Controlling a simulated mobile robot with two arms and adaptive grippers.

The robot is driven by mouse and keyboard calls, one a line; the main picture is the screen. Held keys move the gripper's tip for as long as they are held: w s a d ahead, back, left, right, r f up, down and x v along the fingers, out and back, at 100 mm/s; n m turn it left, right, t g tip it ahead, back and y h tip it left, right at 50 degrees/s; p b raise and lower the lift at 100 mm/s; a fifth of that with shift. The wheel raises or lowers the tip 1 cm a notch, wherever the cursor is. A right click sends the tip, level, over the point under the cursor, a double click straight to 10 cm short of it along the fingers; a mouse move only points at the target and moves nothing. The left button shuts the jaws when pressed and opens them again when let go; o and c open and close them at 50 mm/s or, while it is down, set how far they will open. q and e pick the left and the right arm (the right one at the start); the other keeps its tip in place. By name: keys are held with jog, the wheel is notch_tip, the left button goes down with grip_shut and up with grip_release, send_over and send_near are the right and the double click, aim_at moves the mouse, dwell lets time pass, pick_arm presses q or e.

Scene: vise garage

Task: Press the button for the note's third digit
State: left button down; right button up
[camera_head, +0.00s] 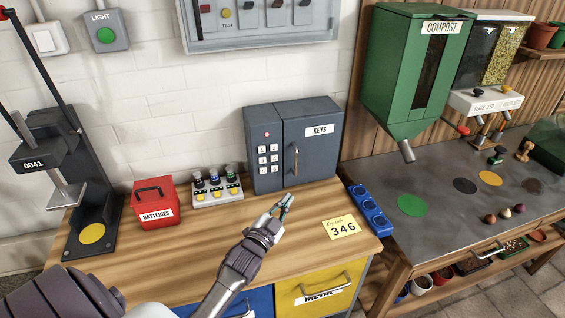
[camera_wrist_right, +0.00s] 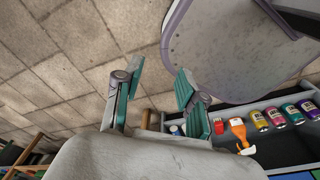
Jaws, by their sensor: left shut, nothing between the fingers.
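The yellow note (camera_head: 341,227) lies on the wooden bench top and reads "Fly cell 346", so its third digit is 6. The grey key box (camera_head: 311,155) stands against the wall with its door closed, labelled KEYS. Its keypad (camera_head: 268,160) has small white buttons in two columns under a red light; the digits are too small to read. My left gripper (camera_head: 283,204) is shut and empty, in front of and below the keypad, left of the note, apart from both. My right gripper (camera_wrist_right: 161,85) is open and empty in the right wrist view, above the floor.
A red batteries box (camera_head: 154,205) and a tray with several coloured-top bottles (camera_head: 216,192) stand left of the key box. A blue holder (camera_head: 370,210) lies at the bench's right edge. A green compost bin (camera_head: 400,80) hangs at right. The bench front is clear around the note.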

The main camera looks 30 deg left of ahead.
aim_at(274, 168)
pick_arm(q)
jog(key=shift+t, duration=0.3)
jog(key=w+a+b, duration=0.1)
jog(key=w+a, duration=0.1)
jog(key=w+a+b, duration=0.1)
jog(key=w+a, duration=0.1)
jog(key=w+a+b, duration=0.2)
jog(key=a, duration=0.1)
jog(key=shift+a+r, duration=0.1)
jog(key=shift+r, duration=0.3)
pick_arm(e)
jog(key=f, duration=0.4)
jog(key=shift+s+d, duration=0.2)
jog(key=shift+s, duration=0.05)
jog(key=shift+r, duration=0.1)
jog(key=shift+d, duration=0.25)
pick_arm(q)
jog(key=shift+w+a, duration=0.1)
jog(key=shift+w, duration=0.05)
pick_arm(e)
jog(key=shift+s, duration=0.1)
pick_arm(q)
jog(key=shift+w+a, duration=0.2)
pick_arm(e)
jog(key=shift+f, duration=0.2)
